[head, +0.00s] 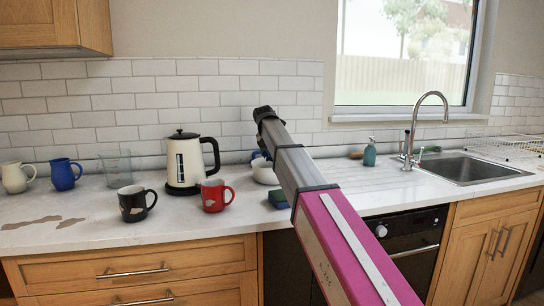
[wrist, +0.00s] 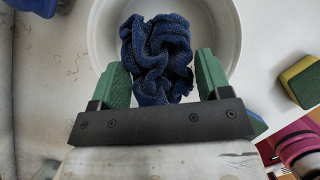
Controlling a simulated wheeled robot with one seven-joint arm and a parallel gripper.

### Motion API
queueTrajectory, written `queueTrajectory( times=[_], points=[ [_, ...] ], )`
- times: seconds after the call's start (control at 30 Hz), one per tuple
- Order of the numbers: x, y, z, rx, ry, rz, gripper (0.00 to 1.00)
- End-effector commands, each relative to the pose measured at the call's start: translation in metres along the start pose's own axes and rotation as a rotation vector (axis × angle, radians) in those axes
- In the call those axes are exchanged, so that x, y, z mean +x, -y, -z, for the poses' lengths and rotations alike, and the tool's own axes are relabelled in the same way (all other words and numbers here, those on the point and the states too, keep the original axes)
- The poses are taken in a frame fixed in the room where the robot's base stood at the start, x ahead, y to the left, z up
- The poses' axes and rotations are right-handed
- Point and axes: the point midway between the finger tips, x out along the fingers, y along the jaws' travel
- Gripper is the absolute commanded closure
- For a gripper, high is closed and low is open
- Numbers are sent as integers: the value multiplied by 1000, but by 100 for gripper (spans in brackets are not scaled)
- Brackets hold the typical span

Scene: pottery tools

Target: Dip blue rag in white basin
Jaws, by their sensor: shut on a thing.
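The blue rag (wrist: 158,45) is a crumpled bundle between the green fingers of my gripper (wrist: 160,68) in the wrist view. My gripper is shut on it. The white basin (wrist: 232,30) is round and lies behind the rag in that view, with the rag over its opening. I cannot tell whether the rag touches the basin's inside. In the head view the basin (head: 265,174) is on the counter, partly hidden by my arm. A small bit of blue rag (head: 256,155) shows at its left rim.
A cream kettle (head: 185,163), red mug (head: 213,196) and black mug (head: 133,204) stand left of the basin. A yellow-green sponge (wrist: 300,80) lies close on its right in the wrist view. A soap bottle (head: 369,153) and sink (head: 470,168) are farther right.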

Motion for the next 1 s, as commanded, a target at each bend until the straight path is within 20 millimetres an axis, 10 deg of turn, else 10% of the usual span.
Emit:
queueTrajectory(
  times=[1.0],
  points=[
    [-25,0,-10,0,0,0,38]
  ],
)
